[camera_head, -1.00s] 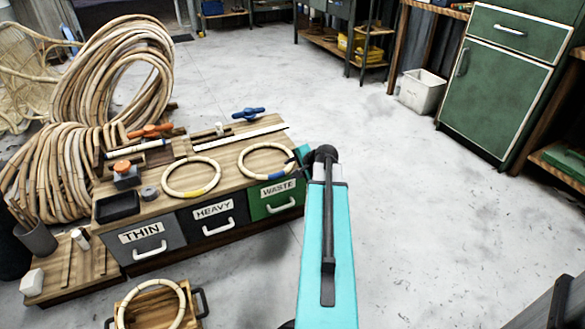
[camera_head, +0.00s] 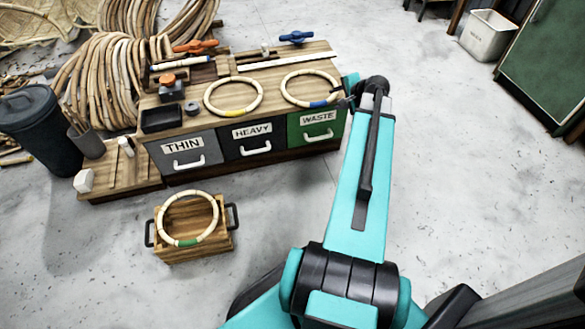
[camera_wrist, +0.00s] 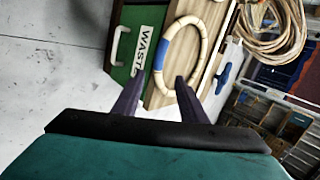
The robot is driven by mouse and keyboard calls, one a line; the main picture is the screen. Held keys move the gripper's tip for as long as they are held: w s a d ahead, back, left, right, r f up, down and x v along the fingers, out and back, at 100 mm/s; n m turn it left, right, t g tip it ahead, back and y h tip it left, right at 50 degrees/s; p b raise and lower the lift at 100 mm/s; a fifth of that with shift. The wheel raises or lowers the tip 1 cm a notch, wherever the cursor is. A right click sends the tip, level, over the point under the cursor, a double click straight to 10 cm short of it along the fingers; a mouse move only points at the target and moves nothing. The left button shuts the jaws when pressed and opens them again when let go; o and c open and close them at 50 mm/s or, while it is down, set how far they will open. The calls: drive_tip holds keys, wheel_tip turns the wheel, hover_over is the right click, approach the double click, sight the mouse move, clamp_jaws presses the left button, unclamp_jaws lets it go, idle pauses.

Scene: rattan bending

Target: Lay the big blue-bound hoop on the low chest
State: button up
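The blue-bound hoop (camera_head: 311,75), a pale rattan ring with a blue band, lies on the wooden top of a low drawer unit (camera_head: 190,153), at its right end above the WASTE drawer. In the wrist view the hoop (camera_wrist: 163,52) is just beyond my gripper (camera_wrist: 159,80), whose two dark fingers are apart with nothing held. The right finger overlaps the hoop's near rim in the picture; I cannot tell if they touch. In the head view my arm partly hides the gripper. A green-bound hoop (camera_head: 213,229) rests on a small wooden box (camera_head: 190,250) with dark handles on the floor.
A yellow-bound hoop (camera_head: 259,101) lies left of the blue-bound one. Clamps, a black tray (camera_head: 162,118) and a white strip (camera_head: 295,61) share the top. Rattan coils (camera_head: 95,85) and a dark bin (camera_head: 40,130) stand left. The floor (camera_head: 450,170) at right is clear.

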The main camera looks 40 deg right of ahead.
drive_tip(key=a+f+n+g+y, duration=0.1)
drive_tip(key=a+f+n+g, duration=0.15)
drive_tip(key=a+f, duration=0.7)
drive_tip(key=s+a+f+n+g+y, duration=0.15)
drive_tip(key=a+f+n, duration=0.35)
drive_tip(key=a, duration=0.7)
drive_tip(key=a+f+n+g+y, duration=0.2)
drive_tip(key=a+f, duration=0.7)
drive_tip(key=a, duration=0.2)
drive_tip(key=s+a+f+n+g+h, duration=0.1)
drive_tip(key=s+a+f+n+g, duration=0.2)
drive_tip(key=s+a, duration=0.6)
drive_tip(key=s+a+f+n+g+h, duration=0.1)
drive_tip(key=s+a+f+n+g, duration=0.3)
drive_tip(key=s+a+f+n, duration=0.4)
drive_tip(key=s+a+f, duration=0.1)
drive_tip(key=s, duration=0.5)
drive_tip(key=shift+a+g+h, duration=0.3)
drive_tip(key=shift+a+h, duration=0.05)
drive_tip(key=shift+a, duration=0.05)
